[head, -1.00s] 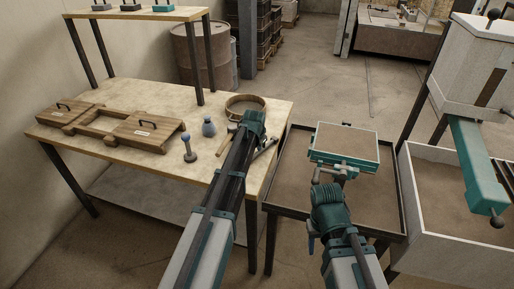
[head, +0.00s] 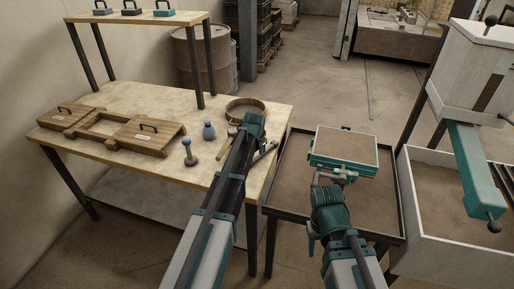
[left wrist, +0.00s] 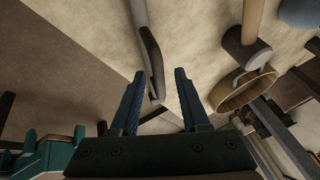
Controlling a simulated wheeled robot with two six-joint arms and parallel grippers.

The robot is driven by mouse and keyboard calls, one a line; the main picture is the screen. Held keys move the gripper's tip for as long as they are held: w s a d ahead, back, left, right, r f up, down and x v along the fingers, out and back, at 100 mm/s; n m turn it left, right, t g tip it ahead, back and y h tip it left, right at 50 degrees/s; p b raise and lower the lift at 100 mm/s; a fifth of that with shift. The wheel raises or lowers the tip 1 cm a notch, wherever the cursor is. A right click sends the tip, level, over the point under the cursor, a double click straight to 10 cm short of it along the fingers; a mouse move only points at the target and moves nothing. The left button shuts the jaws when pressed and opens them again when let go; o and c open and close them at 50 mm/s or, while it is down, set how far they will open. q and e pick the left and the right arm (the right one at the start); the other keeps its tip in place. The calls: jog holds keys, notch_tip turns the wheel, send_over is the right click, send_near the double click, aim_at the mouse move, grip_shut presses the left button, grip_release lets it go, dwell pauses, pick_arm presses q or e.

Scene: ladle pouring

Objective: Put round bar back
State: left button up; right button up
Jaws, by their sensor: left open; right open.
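A grey rod-like tool with a dark end (left wrist: 150,55) lies on the wooden table near its right edge; it seems to be the round bar, but I cannot tell for sure. In the head view it shows as a short grey piece (head: 266,151) just right of my left arm. My left gripper (left wrist: 156,78) is open above the table, its fingers pointing toward the tool's dark end with nothing visibly held. The left fingertips are hidden behind my arm in the head view. My right gripper (head: 330,178) is open beside the teal-framed sand box (head: 344,150).
On the wooden table (head: 120,95) are a round sieve (head: 260,103), a blue-grey bulb (head: 209,129), a rammer (head: 189,152) and a wooden pattern board (head: 145,135). A sand tray (head: 290,185) stands right of it, then a sand bin (head: 435,185).

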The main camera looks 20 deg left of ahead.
pick_arm(q)
jog(key=a+p+v, duration=0.1)
jog(key=p+v, duration=0.8)
jog(key=v, duration=0.2)
jog(key=s+d+f+g, duration=0.1)
jog(key=s+d, duration=0.4)
jog(key=s, duration=0.5)
jog(key=s+d+n+g, duration=0.1)
jog(key=s+d+g, duration=0.2)
jog(key=s+d, duration=0.3)
jog(key=s+d+f+g, duration=0.1)
jog(key=s+d, duration=0.5)
jog(key=s, duration=0.8)
jog(key=shift+s+f+n+g, duration=0.3)
jog(key=shift+f+n+g, duration=0.1)
jog(key=shift+w+d, duration=0.1)
jog(key=shift+d, duration=0.05)
